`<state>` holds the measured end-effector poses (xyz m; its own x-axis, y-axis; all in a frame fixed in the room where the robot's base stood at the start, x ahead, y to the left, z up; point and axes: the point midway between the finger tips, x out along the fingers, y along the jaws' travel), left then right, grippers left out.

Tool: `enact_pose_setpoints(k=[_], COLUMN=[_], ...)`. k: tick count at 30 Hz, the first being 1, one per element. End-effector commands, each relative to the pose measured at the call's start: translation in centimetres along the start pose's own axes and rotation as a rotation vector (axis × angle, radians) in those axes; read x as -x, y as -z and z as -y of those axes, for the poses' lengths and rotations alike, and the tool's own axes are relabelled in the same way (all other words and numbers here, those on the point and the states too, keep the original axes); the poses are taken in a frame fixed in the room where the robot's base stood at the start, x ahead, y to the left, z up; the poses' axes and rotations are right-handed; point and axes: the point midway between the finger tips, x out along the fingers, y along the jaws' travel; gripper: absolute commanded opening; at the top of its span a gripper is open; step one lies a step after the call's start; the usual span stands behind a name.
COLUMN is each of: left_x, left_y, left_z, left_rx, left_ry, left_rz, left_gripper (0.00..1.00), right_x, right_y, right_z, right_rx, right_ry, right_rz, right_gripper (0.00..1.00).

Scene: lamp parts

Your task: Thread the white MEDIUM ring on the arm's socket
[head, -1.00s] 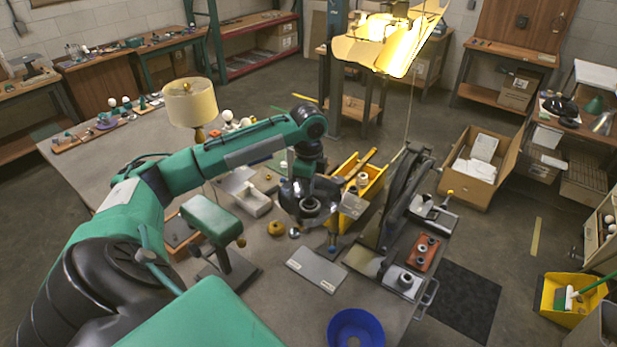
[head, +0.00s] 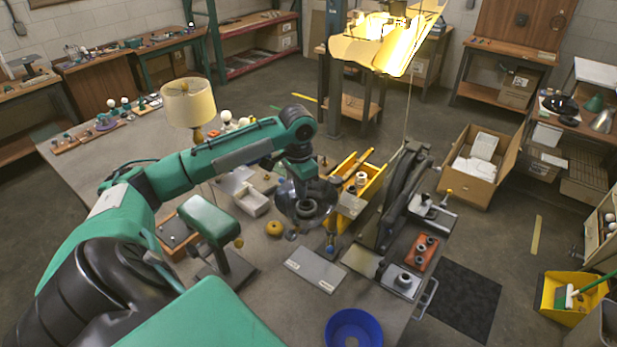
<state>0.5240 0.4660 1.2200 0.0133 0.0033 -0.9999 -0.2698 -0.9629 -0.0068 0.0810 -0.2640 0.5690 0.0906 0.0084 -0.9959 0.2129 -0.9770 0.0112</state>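My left gripper (head: 307,208) hangs over the middle of the bench, seen from above. The dark wrist hides its fingertips, so I cannot tell whether it is open or holds anything. A pale ring-like part (head: 361,179) is at the yellow bin, right of the gripper. A dark-topped ring part (head: 404,279) sits on a light block at the bench's right side. I cannot tell which part is the white medium ring. A large black arm-like fixture (head: 402,195) stands right of the gripper; its socket is not clear. My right gripper is not in view.
The yellow bin (head: 368,187) and an orange tray (head: 422,252) with small round parts lie right of my gripper. A grey plate (head: 316,269) and a blue bowl (head: 332,334) are in front. A green-padded stand (head: 208,217) and a lamp (head: 189,103) are left.

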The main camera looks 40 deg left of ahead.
Motion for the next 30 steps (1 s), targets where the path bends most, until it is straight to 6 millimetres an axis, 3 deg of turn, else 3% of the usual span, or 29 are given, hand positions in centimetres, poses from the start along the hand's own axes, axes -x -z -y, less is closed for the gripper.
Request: enact_pose_setpoints(k=[1,7,17,30], left_x=[-1.5,-1.5,-1.5,-1.4], left_y=[-0.9,-1.6,-2.1,-3.5], left_z=[-0.5,-0.6,-0.8,-1.7], left_rx=[0.048,0.26,0.437,0.892], left_ry=[-0.008,-0.006,-0.004,-0.001], left_rz=[0.038,0.039,0.04,0.04], left_gripper=[0.14,0.14,0.14,0.14], right_x=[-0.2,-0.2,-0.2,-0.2], right_y=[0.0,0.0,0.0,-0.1], right_z=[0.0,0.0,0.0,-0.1], right_rx=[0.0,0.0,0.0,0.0], right_ry=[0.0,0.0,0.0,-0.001], right_rz=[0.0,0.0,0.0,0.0], right_gripper=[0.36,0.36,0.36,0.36])
